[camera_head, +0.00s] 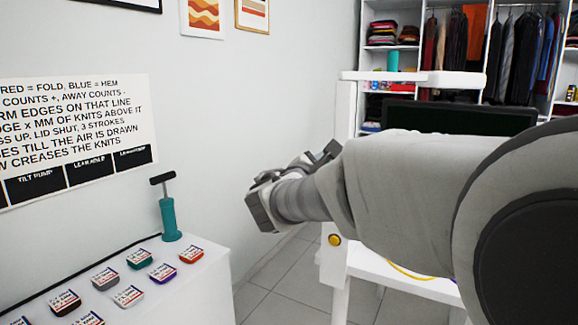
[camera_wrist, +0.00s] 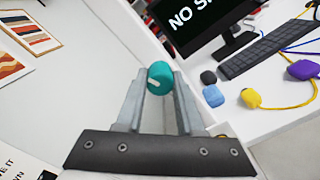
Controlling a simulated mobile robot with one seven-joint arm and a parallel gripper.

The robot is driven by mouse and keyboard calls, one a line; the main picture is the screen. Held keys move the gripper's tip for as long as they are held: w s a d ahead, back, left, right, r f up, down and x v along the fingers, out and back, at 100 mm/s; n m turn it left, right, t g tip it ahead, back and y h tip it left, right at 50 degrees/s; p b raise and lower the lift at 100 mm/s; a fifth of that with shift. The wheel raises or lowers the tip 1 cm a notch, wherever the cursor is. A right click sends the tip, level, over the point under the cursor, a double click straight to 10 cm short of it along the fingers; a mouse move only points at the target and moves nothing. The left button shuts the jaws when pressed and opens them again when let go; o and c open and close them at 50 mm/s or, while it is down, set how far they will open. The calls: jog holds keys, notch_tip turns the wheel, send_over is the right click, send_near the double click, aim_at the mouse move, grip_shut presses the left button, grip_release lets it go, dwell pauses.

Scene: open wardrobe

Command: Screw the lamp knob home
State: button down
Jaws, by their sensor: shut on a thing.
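My gripper (camera_wrist: 160,85) is shut on a small teal cylinder with a white mark on its face, which looks like the lamp knob (camera_wrist: 158,74). It sits between the two fingertips. A white upright edge (camera_wrist: 138,32) is behind it; I cannot tell whether the knob touches it. A white post with a flat top bar (camera_head: 412,78) stands at the desk and may be the lamp. A yellow round piece (camera_head: 334,240) is low on the white desk side.
On the desk are a monitor (camera_wrist: 208,25), a keyboard (camera_wrist: 268,48), and blue, yellow and purple items with cables. A white cabinet (camera_head: 205,290) at left bears a teal pump (camera_head: 169,215) and several labelled pads. Open wardrobe shelves (camera_head: 408,20) stand behind.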

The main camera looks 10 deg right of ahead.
jog(key=shift+m+b, duration=0.9)
jog(key=shift+b, duration=0.2)
jog(key=shift+c, duration=2.2)
grip_release()
jog(key=shift+c, duration=0.4)
